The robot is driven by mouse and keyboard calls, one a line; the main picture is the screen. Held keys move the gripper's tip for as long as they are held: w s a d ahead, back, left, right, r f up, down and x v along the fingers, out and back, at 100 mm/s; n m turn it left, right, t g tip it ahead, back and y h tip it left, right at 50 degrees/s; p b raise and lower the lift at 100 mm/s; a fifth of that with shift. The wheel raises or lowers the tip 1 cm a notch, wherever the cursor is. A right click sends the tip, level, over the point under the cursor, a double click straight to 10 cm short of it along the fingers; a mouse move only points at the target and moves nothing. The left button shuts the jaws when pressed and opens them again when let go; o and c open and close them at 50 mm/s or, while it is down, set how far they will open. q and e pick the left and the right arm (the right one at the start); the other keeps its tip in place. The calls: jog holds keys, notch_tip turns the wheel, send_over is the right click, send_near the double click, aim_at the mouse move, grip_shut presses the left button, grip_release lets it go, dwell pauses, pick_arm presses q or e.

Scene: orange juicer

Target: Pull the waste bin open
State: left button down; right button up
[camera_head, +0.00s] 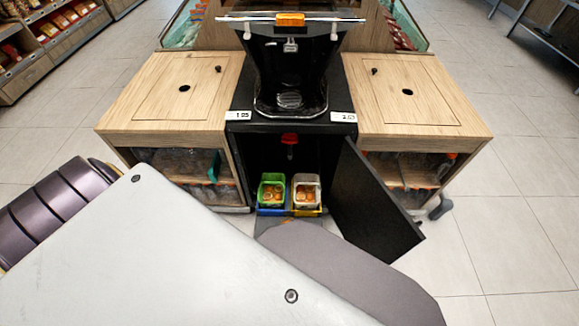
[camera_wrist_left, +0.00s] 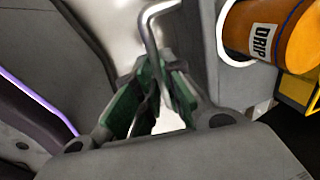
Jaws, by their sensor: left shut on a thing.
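In the head view the black cabinet (camera_head: 243,160) under the juicer has its door (camera_head: 368,205) swung open to the right. Inside, low down, sit a green bin (camera_head: 263,196) and a white bin (camera_head: 297,200) side by side, with orange pieces in both. I cannot tell which of them is the waste bin. In the left wrist view my left gripper (camera_wrist_left: 155,85), with green finger pads, is shut on a bent metal handle (camera_wrist_left: 150,30). My own arm hides this gripper in the head view. My right gripper is not in view.
A black juicer (camera_head: 290,75) stands on the cabinet. Wooden cabinets stand on the left (camera_head: 185,90) and right (camera_head: 410,90). In the wrist view an orange container marked DRIP (camera_wrist_left: 262,38) is at the upper right. Tiled floor (camera_head: 500,230) is clear to the right.

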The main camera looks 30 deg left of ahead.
pick_arm(q)
jog(key=c, duration=1.5)
grip_release()
jog(key=shift+r, duration=0.2)
jog(key=shift+s+d+r, duration=0.2)
jog(key=shift+s+r, duration=0.1)
jog(key=shift+r, duration=1.6)
jog(key=shift+s+d+r, duration=0.15)
jog(key=shift+s+r, duration=0.2)
jog(key=shift+r, duration=1.5)
jog(key=shift+s+d+r, duration=0.2)
jog(key=shift+s+r, duration=0.1)
jog(key=shift+r, duration=1.6)
